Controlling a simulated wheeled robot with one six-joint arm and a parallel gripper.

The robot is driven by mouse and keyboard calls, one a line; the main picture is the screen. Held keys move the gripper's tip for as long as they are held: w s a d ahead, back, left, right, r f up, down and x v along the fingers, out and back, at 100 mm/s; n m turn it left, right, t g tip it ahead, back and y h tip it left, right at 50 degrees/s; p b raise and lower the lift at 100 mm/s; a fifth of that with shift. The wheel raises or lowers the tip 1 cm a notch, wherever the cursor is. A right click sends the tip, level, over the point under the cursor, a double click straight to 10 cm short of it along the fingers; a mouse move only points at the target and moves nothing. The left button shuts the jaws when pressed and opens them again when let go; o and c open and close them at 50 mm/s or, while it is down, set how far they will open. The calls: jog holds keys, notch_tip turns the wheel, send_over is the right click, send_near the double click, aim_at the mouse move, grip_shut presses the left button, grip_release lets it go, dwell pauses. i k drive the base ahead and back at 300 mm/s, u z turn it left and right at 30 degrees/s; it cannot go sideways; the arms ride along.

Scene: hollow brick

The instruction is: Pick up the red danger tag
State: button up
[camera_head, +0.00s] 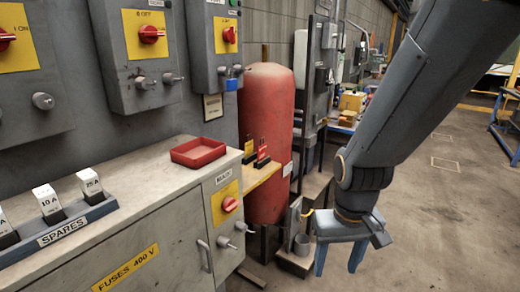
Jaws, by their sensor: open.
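A small red tag (261,146) stands upright in a dark holder on a narrow wooden shelf (258,178), in front of a red tank. It looks like the danger tag, but its print is too small to read. A yellow tag (249,147) stands just left of it in a similar dark holder. My gripper (339,266) is open and empty, with its blue fingers pointing down. It is to the right of the shelf and lower in the picture, apart from both tags.
A grey cabinet (150,215) fills the left, bearing a red tray (198,152) and a spares rack (72,232) with fuses. The red tank (268,100) stands behind the shelf. Open floor (440,220) lies at right.

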aim_at(262, 151)
jog(key=k, duration=0.65)
jog(key=z, duration=0.5)
jog(key=i, duration=1.15)
jog(key=u, duration=0.6)
jog(key=i, duration=0.45)
jog(key=u, duration=0.45)
